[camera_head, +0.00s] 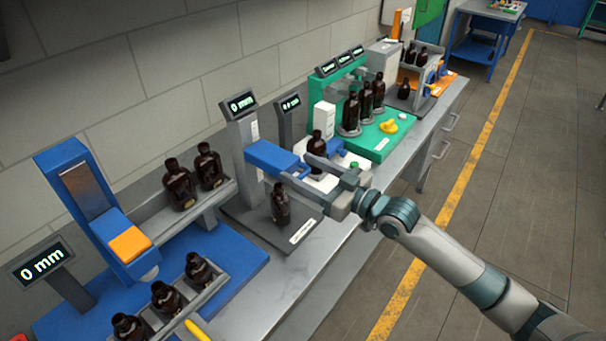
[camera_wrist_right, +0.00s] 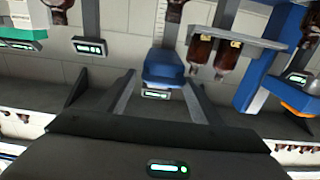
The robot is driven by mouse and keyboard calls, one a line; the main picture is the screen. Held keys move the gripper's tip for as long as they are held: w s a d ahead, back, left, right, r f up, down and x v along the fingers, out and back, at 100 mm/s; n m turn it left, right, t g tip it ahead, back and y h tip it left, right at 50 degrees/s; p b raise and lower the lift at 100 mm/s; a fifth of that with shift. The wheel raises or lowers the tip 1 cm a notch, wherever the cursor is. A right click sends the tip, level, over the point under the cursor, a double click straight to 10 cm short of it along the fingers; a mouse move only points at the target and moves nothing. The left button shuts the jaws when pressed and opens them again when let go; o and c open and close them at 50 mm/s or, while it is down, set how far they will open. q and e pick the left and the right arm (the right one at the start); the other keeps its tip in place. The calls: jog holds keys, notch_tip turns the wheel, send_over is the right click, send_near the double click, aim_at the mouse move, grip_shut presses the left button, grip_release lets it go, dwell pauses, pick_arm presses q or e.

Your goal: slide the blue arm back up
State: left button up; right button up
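The blue arm (camera_head: 272,157) sticks out from a grey upright stand (camera_head: 237,143) whose display reads 0 mm. A brown bottle (camera_head: 281,207) stands on the grey base just below the blue arm. My right gripper (camera_head: 290,171) is at the blue arm's front end, with one finger on each side in the picture. In the right wrist view the blue arm (camera_wrist_right: 164,68) shows between the tips of the spread fingers (camera_wrist_right: 159,78). I cannot tell whether they touch it. My left gripper is not in view.
A larger blue press with an orange pad (camera_head: 130,243) and racks of brown bottles stand at the left. A white unit with a bottle (camera_head: 317,146) and a green station (camera_head: 380,138) stand close to the right. The floor (camera_head: 510,150) is clear.

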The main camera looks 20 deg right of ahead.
jog(key=shift+f, duration=0.2)
jog(key=shift+s, duration=0.1)
jog(key=b+v, duration=0.6)
jog(key=v, duration=1.1)
jog(key=shift+r, duration=0.2)
jog(key=shift+s+d, duration=0.1)
